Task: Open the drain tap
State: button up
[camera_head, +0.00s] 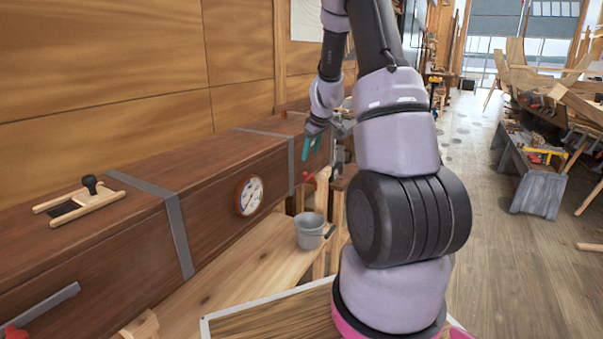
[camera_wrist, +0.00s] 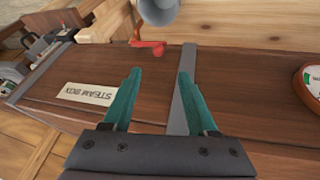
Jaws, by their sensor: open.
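The drain tap has a red lever handle (camera_wrist: 148,46), seen in the wrist view near the top, at the edge of the brown steam box (camera_wrist: 150,88). In the head view a small red part (camera_head: 308,177), which seems to be this tap, shows low at the far end of the box (camera_head: 140,225). My gripper (camera_head: 312,146) is in front of the box above that red part. In the wrist view my gripper (camera_wrist: 159,75) has its teal fingers spread wide with nothing between them. The lever lies beyond the fingertips, apart from them.
A grey bucket (camera_head: 309,232) stands on the wooden bench (camera_head: 240,262) below the box. A round dial (camera_head: 249,196) is on the box front, and grey straps (camera_head: 180,235) cross the box. A wooden frame with a black knob (camera_head: 78,196) lies on top. Floor (camera_head: 480,190) is open at right.

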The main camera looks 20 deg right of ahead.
aim_at(306, 174)
jog(key=x, duration=1.1)
jog(key=shift+w+d+f, duration=0.15)
jog(key=shift+f, duration=0.15)
grip_shut()
jog(key=shift+r, duration=0.1)
